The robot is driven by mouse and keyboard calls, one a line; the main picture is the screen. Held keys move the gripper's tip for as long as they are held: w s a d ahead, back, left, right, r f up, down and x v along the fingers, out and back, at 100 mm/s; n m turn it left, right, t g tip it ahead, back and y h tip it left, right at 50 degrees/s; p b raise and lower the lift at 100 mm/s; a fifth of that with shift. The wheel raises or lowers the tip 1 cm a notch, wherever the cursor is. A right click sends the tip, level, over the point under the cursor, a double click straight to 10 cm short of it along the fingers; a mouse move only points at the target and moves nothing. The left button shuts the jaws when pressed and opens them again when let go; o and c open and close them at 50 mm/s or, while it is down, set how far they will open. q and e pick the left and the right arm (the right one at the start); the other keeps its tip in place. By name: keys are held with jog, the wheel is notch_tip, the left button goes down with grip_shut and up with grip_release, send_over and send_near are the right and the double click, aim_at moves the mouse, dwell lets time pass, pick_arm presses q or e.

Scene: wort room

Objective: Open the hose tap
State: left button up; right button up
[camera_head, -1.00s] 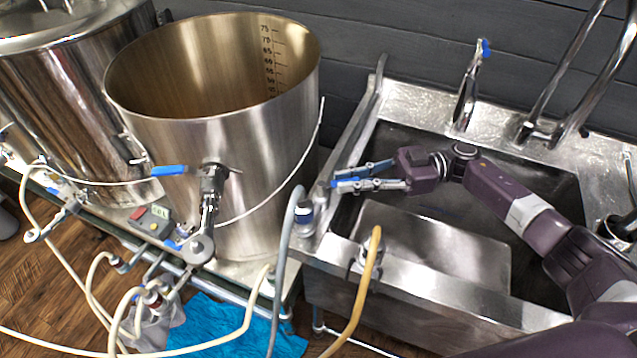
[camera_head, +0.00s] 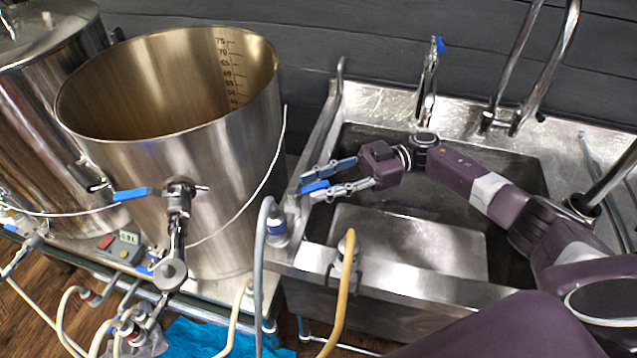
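My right gripper (camera_head: 315,179) reaches left over the sink's left edge, its two slim fingers apart with a gap between them. Bright blue shows at the fingertips; I cannot tell whether it is finger padding or a tap handle. Just left and below, a grey hose (camera_head: 262,275) ends in a fitting with a blue and white band (camera_head: 277,229), apart from the fingers in the picture. A slim chrome tap (camera_head: 428,85) with a small blue top stands at the sink's back. I cannot tell for sure which one is the hose tap. My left gripper is out of view.
The steel sink (camera_head: 385,272) lies under my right arm. A large open kettle (camera_head: 185,125) with a blue-handled valve (camera_head: 150,193) stands left. A tan hose (camera_head: 341,300) hangs over the sink's front. A tall chrome faucet (camera_head: 545,75) stands behind.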

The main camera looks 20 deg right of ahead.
jog(key=d, duration=1.2)
jog(key=shift+w, duration=0.2)
